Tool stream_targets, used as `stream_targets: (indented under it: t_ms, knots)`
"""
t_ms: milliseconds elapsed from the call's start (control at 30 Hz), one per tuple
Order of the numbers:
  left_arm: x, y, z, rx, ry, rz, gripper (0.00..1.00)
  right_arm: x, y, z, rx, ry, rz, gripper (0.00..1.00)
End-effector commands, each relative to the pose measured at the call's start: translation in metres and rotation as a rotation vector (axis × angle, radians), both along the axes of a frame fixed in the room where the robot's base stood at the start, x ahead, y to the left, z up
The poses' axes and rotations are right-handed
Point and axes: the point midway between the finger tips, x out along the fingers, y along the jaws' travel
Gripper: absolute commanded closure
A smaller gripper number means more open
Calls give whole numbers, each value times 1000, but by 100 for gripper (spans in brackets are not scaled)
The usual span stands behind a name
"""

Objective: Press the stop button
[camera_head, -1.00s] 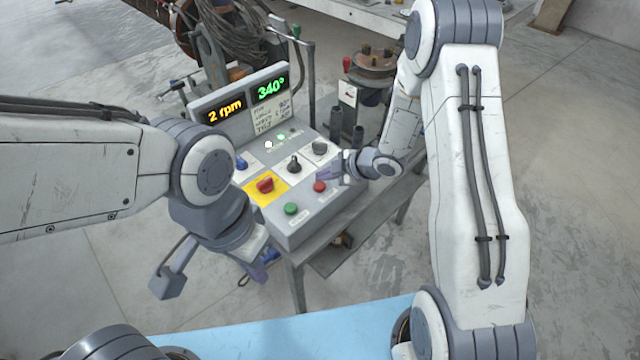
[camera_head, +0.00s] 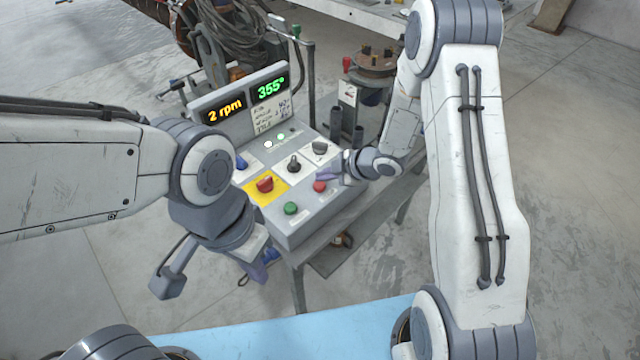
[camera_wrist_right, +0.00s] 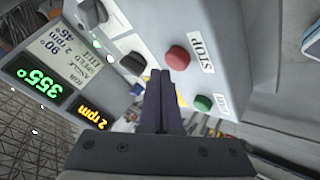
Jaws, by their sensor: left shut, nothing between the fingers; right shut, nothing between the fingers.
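The red stop button (camera_head: 319,186) is on the right front of the grey control box (camera_head: 330,212). In the right wrist view the stop button (camera_wrist_right: 177,57) is a red cap beside a STOP label. My right gripper (camera_head: 326,174) is shut and empty, just behind the button in the head view. In the wrist view its closed fingertips (camera_wrist_right: 160,75) are close beside the button; I cannot tell whether they touch it. My left gripper (camera_head: 260,273) is shut and empty, low beside the box's front left.
A green button (camera_head: 291,208) and a red knob on a yellow plate (camera_head: 265,185) are near. Black knobs (camera_head: 294,163) sit behind. The displays read 2 rpm (camera_head: 225,109) and 355° (camera_head: 269,89). A grey table (camera_head: 300,254) carries the box.

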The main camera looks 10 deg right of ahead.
Motion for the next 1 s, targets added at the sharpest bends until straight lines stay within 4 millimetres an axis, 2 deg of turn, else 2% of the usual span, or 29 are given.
stream_targets:
  t_ms: [133, 1000]
  knots:
    - [0, 0, -7, 0, 0, 0, 100, -1, 0, -7, 0, 1, -1, 100]
    - [0, 0, -11, 0, 0, 0, 100, -1, 0, -13, 0, 0, 0, 100]
